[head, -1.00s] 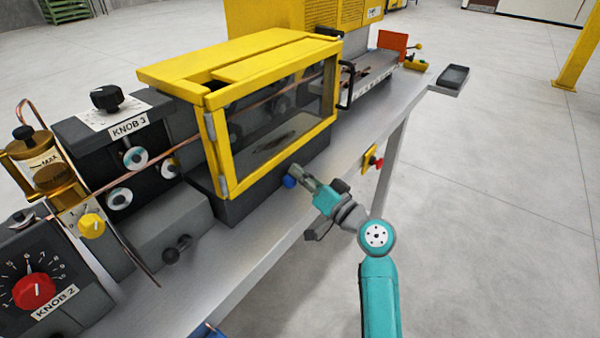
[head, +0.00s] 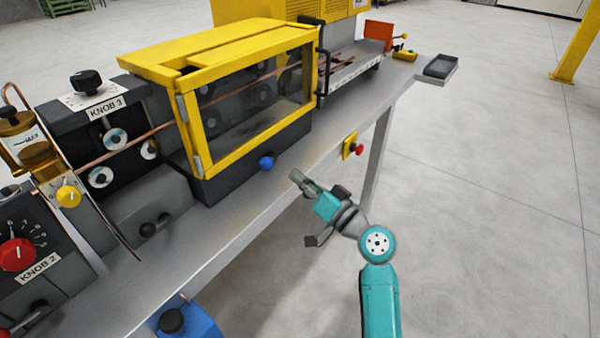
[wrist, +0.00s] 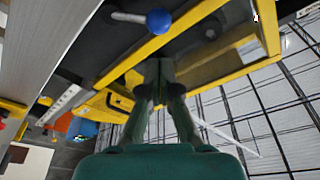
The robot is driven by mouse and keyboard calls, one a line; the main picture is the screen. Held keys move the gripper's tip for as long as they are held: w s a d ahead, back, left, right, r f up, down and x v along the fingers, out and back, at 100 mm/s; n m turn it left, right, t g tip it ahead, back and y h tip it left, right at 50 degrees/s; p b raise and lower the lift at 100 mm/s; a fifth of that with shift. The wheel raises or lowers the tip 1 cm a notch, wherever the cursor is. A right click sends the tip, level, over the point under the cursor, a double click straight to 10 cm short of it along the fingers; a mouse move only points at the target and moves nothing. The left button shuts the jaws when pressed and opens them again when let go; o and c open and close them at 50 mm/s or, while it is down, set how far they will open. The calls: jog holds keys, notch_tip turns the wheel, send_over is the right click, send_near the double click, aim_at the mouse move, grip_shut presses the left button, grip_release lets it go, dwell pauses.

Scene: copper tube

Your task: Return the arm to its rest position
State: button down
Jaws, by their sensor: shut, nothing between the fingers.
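My gripper (head: 297,177) is at the end of my teal arm, right of the blue knob and in front of the bench edge in the head view. It also shows in the wrist view (wrist: 158,68), where its two fingers meet at the tips with nothing between them. The knob also shows in the wrist view (wrist: 159,21). The cover is closed, with dark machinery behind its clear pane.
A grey bench (head: 215,230) runs diagonally under the machine. A red button on a yellow plate (head: 352,147) is on its front edge. Knob 3 (head: 87,82) and the red Knob 2 (head: 16,254) are at left. A copper tube (head: 150,134) enters the cover.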

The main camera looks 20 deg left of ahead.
jog(key=shift+s+d, duration=0.25)
jog(key=shift+d, duration=0.35)
jog(key=shift+f, duration=0.1)
jog(key=s+d+f+m+t+h, duration=0.2)
jog(key=s+d+f+h, duration=0.15)
jog(key=d+f, duration=0.35)
jog(key=s+d+f+m+t+h, duration=0.25)
jog(key=s+d+f, duration=0.2)
jog(key=f, duration=0.55)
jog(key=s+d+f+m+h, duration=0.2)
jog(key=s+d+f+h, duration=0.5)
jog(key=s+d, duration=0.45)
jog(key=s+d+h, duration=0.2)
jog(key=s+d, duration=0.2)
jog(key=s, duration=0.4)
jog(key=s+d+h, duration=0.1)
jog(key=s+d, duration=0.4)
jog(key=s, duration=0.4)
jog(key=s+d+r+n+h, duration=0.1)
jog(key=s+d+r+n, duration=0.1)
jog(key=s+r, duration=0.6)
jog(key=s+t, duration=0.1)
jog(key=s, duration=0.3)
jog(key=shift+s+d+r+h, duration=0.2)
jog(key=shift+d+r+h, duration=0.05)
jog(key=shift+r+h, duration=0.05)
